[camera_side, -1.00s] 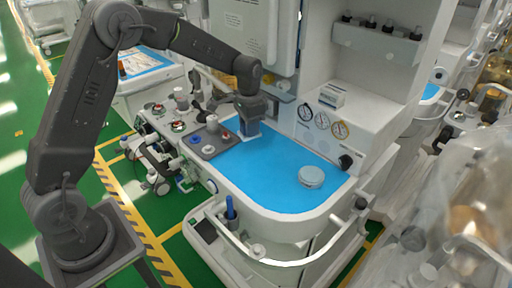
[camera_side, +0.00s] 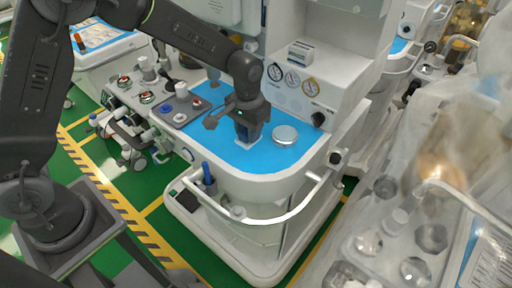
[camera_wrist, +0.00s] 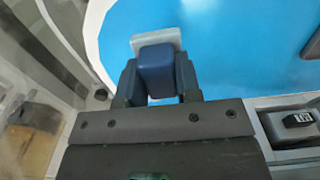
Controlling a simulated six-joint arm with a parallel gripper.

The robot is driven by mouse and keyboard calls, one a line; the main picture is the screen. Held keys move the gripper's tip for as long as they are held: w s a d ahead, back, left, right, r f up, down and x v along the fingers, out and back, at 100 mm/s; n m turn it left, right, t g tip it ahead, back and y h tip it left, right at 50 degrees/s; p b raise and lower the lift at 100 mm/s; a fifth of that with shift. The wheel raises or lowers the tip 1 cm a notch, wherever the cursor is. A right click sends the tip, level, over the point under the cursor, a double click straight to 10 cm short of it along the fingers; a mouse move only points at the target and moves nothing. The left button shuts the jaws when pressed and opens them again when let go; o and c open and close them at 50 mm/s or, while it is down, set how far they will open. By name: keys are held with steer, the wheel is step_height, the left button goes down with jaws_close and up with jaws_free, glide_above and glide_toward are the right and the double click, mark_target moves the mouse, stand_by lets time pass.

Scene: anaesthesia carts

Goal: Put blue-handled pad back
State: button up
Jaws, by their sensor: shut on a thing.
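The blue-handled pad has a dark blue block handle (camera_wrist: 156,72) and a pale grey-white pad (camera_wrist: 150,40) at its end. My gripper (camera_wrist: 158,82) is shut on the handle, one finger on each side, in the wrist view. In the side view my gripper (camera_side: 247,132) points down over the blue mat (camera_side: 222,150) of the cart. The pad (camera_side: 244,146) is low at the mat; I cannot tell whether it touches. A round silver-white disc (camera_side: 285,134) lies on the mat just right of the gripper.
A grey tray (camera_side: 178,113) with knobs and a blue ring is left of the mat. A white rail (camera_side: 265,218) curves around the cart's front. A blue item (camera_side: 207,174) stands in a holder there. Gauges (camera_side: 292,80) are behind. Clear plastic covers equipment at right.

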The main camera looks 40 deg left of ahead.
mark_target(256, 158)
steer(key=shift+w+d+f, duration=0.2)
steer(key=shift+d+f, duration=0.55)
steer(key=shift+d, duration=0.3)
steer(key=shift+f, duration=1.9)
steer(key=shift+f, duration=0.15)
steer(key=o, duration=0.9)
steer(key=shift+c, duration=0.2)
